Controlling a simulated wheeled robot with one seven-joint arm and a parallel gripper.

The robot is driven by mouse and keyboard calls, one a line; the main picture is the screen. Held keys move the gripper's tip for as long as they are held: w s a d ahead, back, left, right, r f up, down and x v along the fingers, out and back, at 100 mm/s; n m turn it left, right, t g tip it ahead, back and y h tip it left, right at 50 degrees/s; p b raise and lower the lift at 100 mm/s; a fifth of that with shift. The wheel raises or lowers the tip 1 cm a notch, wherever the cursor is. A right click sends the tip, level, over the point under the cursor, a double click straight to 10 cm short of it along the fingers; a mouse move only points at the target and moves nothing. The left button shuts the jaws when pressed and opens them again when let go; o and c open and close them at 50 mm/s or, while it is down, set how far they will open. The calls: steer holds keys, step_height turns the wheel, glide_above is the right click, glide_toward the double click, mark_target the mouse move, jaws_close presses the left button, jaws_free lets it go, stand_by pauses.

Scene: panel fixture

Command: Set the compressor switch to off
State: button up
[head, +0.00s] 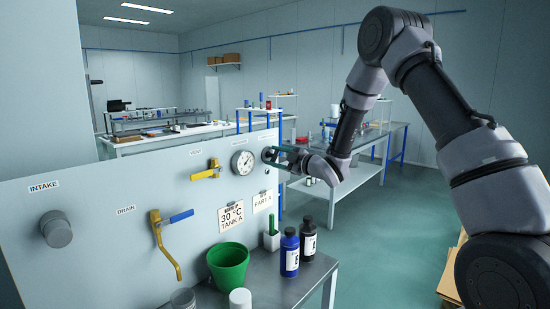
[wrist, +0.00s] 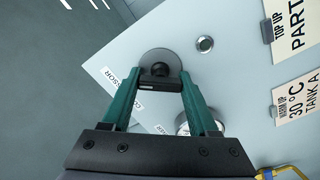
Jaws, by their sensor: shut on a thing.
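The compressor switch (wrist: 160,55) is a round grey disc with a small black knob, set on the pale panel. The knob's pointing direction and any off mark cannot be made out.
A gauge (head: 243,162) and a yellow-handled valve (head: 207,172) are left of the switch. A round metal button (wrist: 205,44) is close to it. A blue-handled drain valve (head: 172,220) and grey intake knob (head: 56,229) are further left. Bottles (head: 289,252) and a green bucket (head: 228,266) stand below.

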steer(key=n, duration=0.3)
steer(key=shift+f+n, duration=0.1)
steer(key=shift+n, duration=2.1)
steer(key=o, duration=1.4)
steer(key=shift+d, duration=0.1)
steer(key=v, duration=1)
steer(key=shift+s+d, duration=0.25)
steer(key=shift+s, duration=0.05)
